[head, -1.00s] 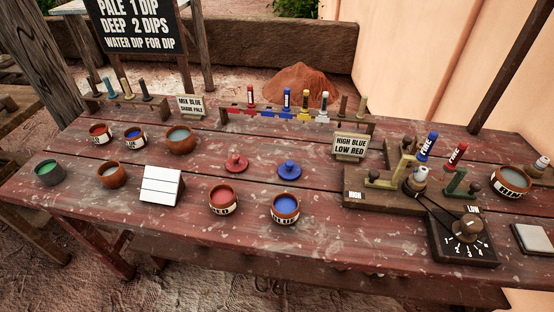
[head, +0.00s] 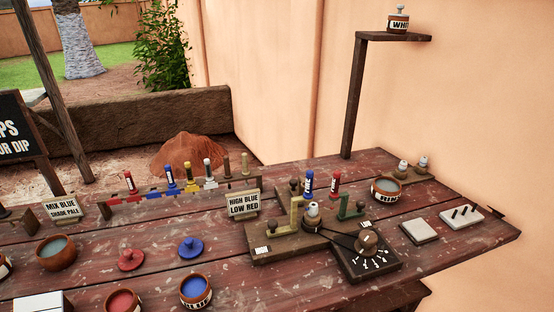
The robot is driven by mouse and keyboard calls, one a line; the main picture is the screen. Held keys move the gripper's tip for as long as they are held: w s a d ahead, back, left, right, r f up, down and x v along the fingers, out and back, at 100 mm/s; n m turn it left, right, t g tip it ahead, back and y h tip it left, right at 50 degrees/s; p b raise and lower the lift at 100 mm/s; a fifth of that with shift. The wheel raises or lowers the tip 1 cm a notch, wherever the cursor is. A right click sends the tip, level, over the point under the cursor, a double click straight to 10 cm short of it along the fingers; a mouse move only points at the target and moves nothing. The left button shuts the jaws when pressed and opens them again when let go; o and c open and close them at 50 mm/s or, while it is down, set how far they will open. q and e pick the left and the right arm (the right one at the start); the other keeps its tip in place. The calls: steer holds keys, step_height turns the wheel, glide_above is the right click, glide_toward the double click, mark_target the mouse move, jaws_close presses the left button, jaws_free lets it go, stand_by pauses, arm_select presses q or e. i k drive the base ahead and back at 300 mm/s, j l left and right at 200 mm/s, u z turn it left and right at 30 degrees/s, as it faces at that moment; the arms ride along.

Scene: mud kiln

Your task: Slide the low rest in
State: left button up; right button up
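A dark wooden board (head: 270,246) stands on the right part of the red table. It carries a tan bracket-shaped rest (head: 292,215) on its left and a green rest (head: 350,209) on its right, each with a dark knob. A white-topped piece (head: 313,212) stands between the two rests. I cannot clearly read which rest is the low one; a small label (head: 262,250) at the board's left end is too small to read now. A sign (head: 243,205) behind the board reads "HIGH BLUE LOW RED". Neither gripper is in view.
A dial block (head: 367,258) is joined to the board by a dark band. Blue-topped (head: 308,182) and red-topped (head: 335,185) tools stand behind. A bowl (head: 387,190) and pale slabs (head: 419,231) lie right. A rack (head: 140,200), lids and glaze bowls (head: 196,291) fill the left.

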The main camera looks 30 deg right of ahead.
mark_target(343, 216)
steer(key=z, duration=1.45)
